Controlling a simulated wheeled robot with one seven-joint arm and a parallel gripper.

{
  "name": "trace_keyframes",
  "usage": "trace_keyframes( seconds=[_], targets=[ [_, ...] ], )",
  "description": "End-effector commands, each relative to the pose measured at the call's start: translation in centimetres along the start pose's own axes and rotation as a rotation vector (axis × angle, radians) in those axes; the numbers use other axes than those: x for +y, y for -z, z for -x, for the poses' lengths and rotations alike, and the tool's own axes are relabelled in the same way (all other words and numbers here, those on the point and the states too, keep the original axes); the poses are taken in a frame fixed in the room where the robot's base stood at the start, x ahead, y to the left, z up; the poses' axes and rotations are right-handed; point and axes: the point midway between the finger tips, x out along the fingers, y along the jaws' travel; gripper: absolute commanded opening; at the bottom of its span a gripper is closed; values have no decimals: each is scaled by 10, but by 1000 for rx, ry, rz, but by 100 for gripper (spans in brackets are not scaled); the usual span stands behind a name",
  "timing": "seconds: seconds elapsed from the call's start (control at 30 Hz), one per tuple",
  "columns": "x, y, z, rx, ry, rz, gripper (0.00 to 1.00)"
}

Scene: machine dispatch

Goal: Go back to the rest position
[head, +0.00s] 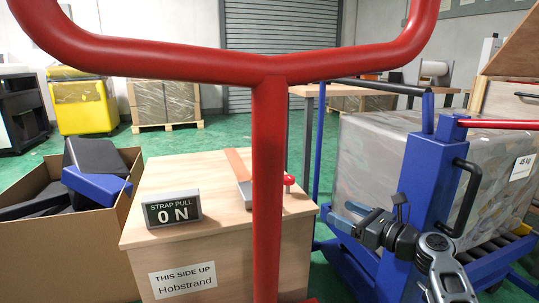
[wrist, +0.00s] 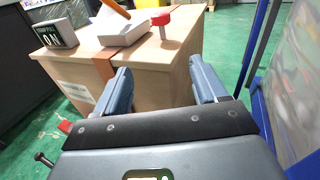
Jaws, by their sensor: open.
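My gripper (head: 347,216) is at the right in the head view, beside the wooden crate (head: 239,251) and left of the blue post (head: 430,190). In the wrist view its two blue fingers (wrist: 160,88) are spread apart with nothing between them. The crate (wrist: 177,66) stands beyond the fingers. The device also shows in the wrist view (wrist: 123,34). The red bar hides part of the crate.
A red tubular bar (head: 268,180) stands close in front of the head camera. A cardboard box (head: 75,250) with dark and blue items is at left. A wrapped load (head: 375,160) marked 45 kg is at right, behind the blue frame. Green floor shows between crate and frame.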

Motion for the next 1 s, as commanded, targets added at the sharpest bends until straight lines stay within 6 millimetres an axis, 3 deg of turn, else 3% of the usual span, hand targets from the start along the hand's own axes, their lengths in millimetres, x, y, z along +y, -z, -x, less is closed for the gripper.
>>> trace_keyframes(
  seconds=[0.27,0.57,0.8,1.0],
  targets=[
    [18,41,16,60,48,102,71],
    [60,113,55,189,120,319,71],
    [122,184,125,379,171,655,71],
    [175,218,193,541,170,967,71]
  ],
)
